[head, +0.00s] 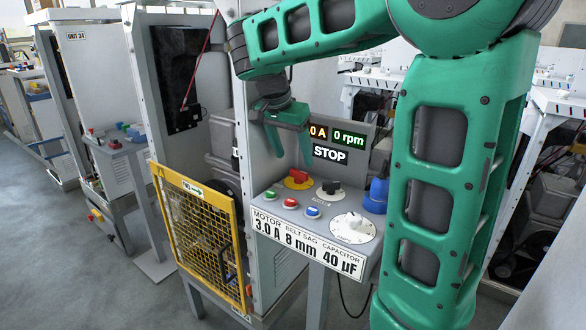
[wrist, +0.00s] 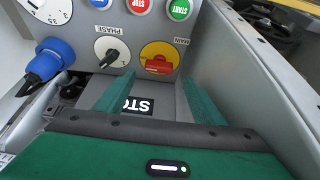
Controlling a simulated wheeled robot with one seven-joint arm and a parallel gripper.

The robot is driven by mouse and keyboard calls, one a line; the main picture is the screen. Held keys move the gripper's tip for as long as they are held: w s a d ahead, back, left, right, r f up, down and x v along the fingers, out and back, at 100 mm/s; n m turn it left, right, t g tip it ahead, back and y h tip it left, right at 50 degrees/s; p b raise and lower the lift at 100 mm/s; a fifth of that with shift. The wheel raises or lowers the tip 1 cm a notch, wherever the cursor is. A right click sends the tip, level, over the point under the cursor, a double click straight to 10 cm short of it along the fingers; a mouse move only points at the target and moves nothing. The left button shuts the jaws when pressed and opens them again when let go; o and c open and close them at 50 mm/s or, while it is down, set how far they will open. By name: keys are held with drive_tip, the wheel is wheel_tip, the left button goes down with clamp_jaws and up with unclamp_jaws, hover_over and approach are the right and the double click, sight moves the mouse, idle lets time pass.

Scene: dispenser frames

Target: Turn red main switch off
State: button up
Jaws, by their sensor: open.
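The red main switch (head: 298,176) is a red handle on a round yellow plate at the back left of the grey control panel. In the wrist view, the red main switch (wrist: 158,65) sits beside the label MAIN, with its handle lying roughly crosswise in the picture. My gripper (head: 289,155) is above and behind the switch, pointing down. In the wrist view, the fingers of my gripper (wrist: 158,78) are spread wide and empty, with the switch seen beyond and between their tips. They appear apart from it.
Beside the switch are a black PHASE knob (head: 331,187), a white dial (head: 353,227), a blue plug (head: 376,194) and several push buttons (head: 290,203). A display (head: 329,153) behind reads 0 rpm and STOP. A yellow mesh guard (head: 200,235) stands at left. A grey wall rises close by the switch.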

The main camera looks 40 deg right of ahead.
sight(298, 171)
drive_tip(key=x, duration=0.5)
drive_tip(key=shift+d+f, duration=0.1)
drive_tip(key=shift+f, duration=0.25)
drive_tip(key=c, duration=1)
